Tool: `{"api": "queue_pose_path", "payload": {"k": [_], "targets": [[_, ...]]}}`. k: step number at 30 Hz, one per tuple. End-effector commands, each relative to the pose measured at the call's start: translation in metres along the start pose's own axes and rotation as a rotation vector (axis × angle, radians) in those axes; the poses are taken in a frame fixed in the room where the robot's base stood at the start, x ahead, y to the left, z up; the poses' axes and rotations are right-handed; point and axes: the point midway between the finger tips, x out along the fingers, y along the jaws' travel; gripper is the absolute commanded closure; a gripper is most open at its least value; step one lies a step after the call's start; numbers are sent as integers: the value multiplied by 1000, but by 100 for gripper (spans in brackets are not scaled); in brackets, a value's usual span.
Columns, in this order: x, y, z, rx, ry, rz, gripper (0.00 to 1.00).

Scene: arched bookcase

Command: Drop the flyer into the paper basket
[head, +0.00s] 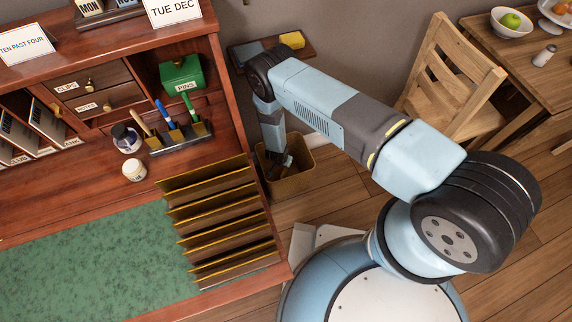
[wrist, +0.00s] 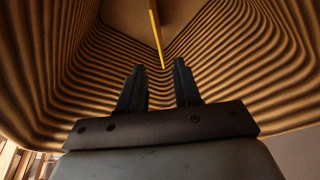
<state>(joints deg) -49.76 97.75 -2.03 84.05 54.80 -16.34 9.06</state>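The tan paper basket (head: 297,186) stands on the floor beside the desk's right side in the head view. My gripper (head: 281,164) points down into its mouth. In the wrist view the basket's ribbed brown walls (wrist: 250,75) surround my gripper (wrist: 158,78). Its two dark fingers are apart with a gap between them and nothing gripped. A thin yellow strip (wrist: 156,36), seen nearly edge-on, lies beyond the fingertips inside the basket, apart from them. It may be the flyer; I cannot tell for certain. No flyer can be made out in the head view.
The desk (head: 130,190) with a letter rack (head: 222,222) stands left of the basket. A small wall shelf (head: 270,50) with a yellow item (head: 292,40) is behind my arm. A wooden chair (head: 455,85) and table (head: 520,55) are at the right.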

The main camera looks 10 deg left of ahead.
Motion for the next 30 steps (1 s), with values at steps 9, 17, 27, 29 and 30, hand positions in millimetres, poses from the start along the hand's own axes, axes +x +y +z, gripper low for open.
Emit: {"api": "queue_pose_path", "payload": {"k": [9,17,27,29,30], "targets": [[-21,0,0,-2,0,1,67],[-21,0,0,-1,0,0,67],[-22,0,0,0,-2,1,67],[-24,0,1,6,-13,2,67],[-26,0,1,14,-25,3,67]]}}
